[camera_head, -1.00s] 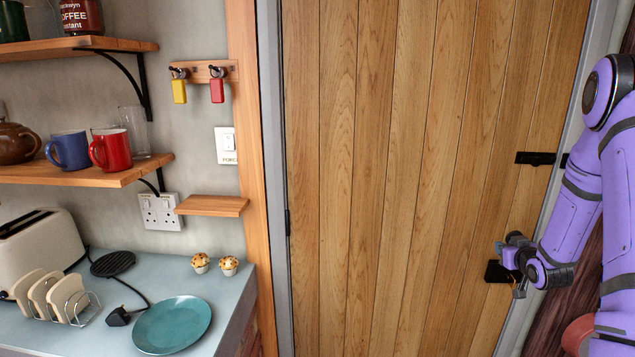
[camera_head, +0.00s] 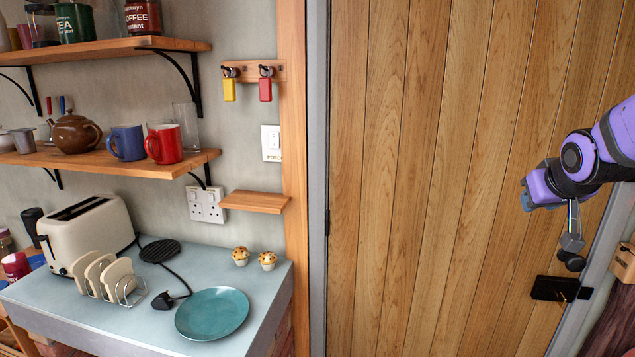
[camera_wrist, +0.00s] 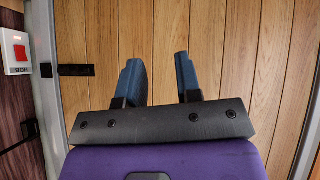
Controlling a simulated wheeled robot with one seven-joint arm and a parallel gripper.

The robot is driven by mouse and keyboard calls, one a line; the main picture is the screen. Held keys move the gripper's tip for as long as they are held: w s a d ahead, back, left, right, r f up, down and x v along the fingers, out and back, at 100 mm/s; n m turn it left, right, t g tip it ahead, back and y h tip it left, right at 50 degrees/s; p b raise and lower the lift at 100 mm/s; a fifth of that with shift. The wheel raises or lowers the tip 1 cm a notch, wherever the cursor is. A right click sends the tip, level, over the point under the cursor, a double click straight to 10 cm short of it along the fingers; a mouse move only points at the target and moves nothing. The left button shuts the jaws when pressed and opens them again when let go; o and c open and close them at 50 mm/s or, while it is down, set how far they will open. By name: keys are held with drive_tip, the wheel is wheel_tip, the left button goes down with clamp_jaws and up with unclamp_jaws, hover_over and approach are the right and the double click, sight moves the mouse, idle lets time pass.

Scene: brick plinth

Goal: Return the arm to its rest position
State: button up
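My purple arm reaches in from the right edge of the head view, in front of the wooden door (camera_head: 440,180).
A black door fitting (camera_head: 555,288) sits low on the door's right side, below my arm. A red-buttoned switch box (camera_wrist: 18,50) shows at the wrist view's left. The counter at left holds a teal plate (camera_head: 212,314), muffins and a toaster (camera_head: 85,232).

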drive_tip(key=s+a+r+g+y, duration=0.1)
drive_tip(key=s+a, duration=0.3)
drive_tip(key=s, duration=0.3)
drive_tip(key=s+a+r+g+y, duration=0.1)
drive_tip(key=s+a, duration=0.3)
drive_tip(key=s, duration=0.4)
drive_tip(key=s+a+r+n+g, duration=0.1)
drive_tip(key=s+a, duration=0.3)
drive_tip(key=s, duration=0.3)
drive_tip(key=shift+s+a+r+g+y, duration=0.2)
drive_tip(key=shift+s+r+g+y, duration=0.15)
drive_tip(key=shift+g+y, duration=0.05)
